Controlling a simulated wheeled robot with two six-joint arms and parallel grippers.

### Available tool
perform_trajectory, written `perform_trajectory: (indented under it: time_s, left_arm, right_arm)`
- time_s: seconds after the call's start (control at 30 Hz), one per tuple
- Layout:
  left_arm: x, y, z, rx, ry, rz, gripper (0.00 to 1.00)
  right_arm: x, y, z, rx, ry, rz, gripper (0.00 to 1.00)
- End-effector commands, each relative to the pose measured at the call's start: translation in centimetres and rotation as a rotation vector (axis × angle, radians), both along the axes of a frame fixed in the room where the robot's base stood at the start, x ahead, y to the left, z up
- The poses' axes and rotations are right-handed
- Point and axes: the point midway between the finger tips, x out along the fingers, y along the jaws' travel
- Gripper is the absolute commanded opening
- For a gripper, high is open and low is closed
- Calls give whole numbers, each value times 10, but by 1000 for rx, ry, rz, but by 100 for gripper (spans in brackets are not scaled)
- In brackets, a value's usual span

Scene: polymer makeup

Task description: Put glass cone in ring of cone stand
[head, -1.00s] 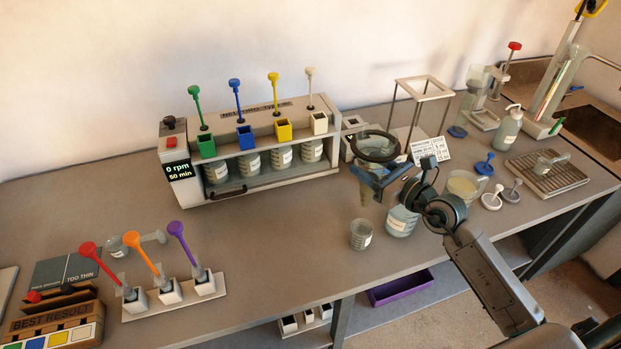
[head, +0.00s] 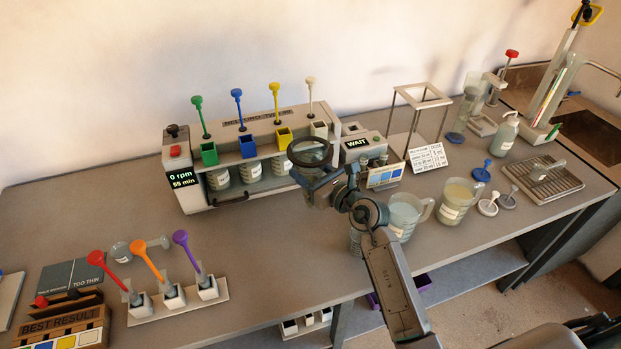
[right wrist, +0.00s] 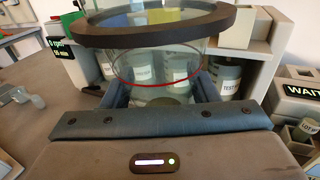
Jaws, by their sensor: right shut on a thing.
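The glass cone (head: 311,152) has a wide dark rim and is clear below it. My right gripper (head: 322,190) is shut on it and holds it above the table, in front of the rack machine's right end. In the right wrist view the cone (right wrist: 160,68) stands between the fingers, with its dark rim on top and a red line around the glass. Its lower tip is hidden. A metal stand with an open top frame (head: 421,95) and thin legs, likely the cone stand, is at the back right, apart from the cone. My left gripper is not in view.
A box reading WAIT (head: 356,143) and a white label card (head: 427,157) stand near the metal stand. Jugs (head: 405,213) are beside my right arm. The table's middle left is clear.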

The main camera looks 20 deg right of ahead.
Motion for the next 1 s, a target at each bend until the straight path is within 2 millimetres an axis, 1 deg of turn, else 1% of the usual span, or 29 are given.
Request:
perform_trajectory:
  time_s: [0.03,0.1,0.2,0.47,0.57,0.6,0.67,0.7,1.0]
  left_arm:
    - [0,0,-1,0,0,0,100]
    - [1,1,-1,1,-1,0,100]
    - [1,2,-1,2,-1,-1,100]
    - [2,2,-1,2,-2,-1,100]
    - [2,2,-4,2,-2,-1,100]
    - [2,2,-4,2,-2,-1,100]
    - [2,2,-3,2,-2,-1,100]
    - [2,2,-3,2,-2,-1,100]
    - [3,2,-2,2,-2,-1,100]
  right_arm:
    - [-1,-1,-13,-2,9,0,18]
    - [-1,-2,-24,-2,7,-1,18]
    - [-1,-2,-32,-3,5,-1,18]
    - [-1,-2,-33,-2,4,-1,18]
    - [-1,-2,-36,-2,4,-1,18]
    - [-1,-2,-37,-2,5,-1,56]
    - [-1,-2,-36,-3,4,-1,68]
    - [-1,-2,-36,-2,5,-1,75]
    - [-1,-2,-34,-3,4,-1,76]
